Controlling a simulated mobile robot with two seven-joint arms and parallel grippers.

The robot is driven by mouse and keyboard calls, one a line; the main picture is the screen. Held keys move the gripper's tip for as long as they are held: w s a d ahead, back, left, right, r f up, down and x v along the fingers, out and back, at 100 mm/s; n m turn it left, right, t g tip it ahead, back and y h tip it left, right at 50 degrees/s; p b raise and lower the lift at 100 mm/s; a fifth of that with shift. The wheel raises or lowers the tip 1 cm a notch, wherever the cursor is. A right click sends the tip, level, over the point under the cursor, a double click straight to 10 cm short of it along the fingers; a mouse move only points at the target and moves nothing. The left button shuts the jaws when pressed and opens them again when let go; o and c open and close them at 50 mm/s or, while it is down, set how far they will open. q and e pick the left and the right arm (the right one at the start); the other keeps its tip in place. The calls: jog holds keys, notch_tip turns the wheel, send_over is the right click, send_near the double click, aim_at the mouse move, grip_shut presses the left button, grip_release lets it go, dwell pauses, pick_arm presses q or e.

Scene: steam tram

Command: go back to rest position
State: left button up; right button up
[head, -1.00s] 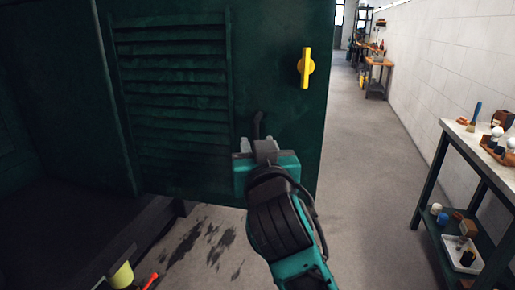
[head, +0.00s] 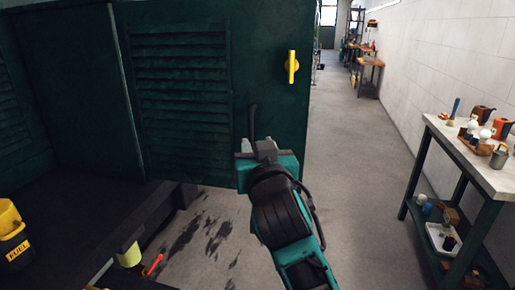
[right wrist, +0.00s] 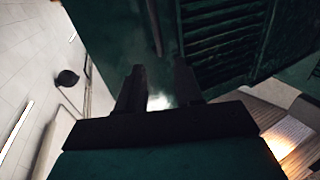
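My right gripper (head: 257,147) is in front of the dark green louvred panel (head: 215,75), below its yellow handle (head: 292,67). In the right wrist view its two dark fingers (right wrist: 160,85) stand apart, with nothing clearly held between them. A dark curved bar (head: 252,118) shows just above the gripper in the head view; I cannot tell whether they touch. My left gripper is in neither current view.
A workbench (head: 468,160) with mugs and small items stands on the right along the white wall. A yellow fuel can (head: 12,235) is at the lower left, near a dark ledge (head: 70,225). The floor aisle (head: 350,150) between panel and bench is clear.

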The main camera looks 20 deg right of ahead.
jog(key=shift+s, duration=0.1)
dwell(0.3)
jog(key=s+f+n+g+y, duration=0.2)
jog(key=s+f, duration=0.2)
jog(key=f, duration=0.8)
jog(key=s+f+n+g+y, duration=0.1)
jog(key=s+f+g, duration=0.15)
jog(key=f, duration=0.95)
jog(key=s+d+f+n+g+y, duration=0.1)
jog(key=s+d+f+g, duration=0.1)
jog(key=s+f, duration=1.2)
jog(key=shift+s+d+f, duration=0.15)
jog(key=shift+s+d, duration=0.6)
jog(key=shift+s, duration=0.2)
jog(key=shift+w+g, duration=0.1)
jog(key=shift+g, duration=0.15)
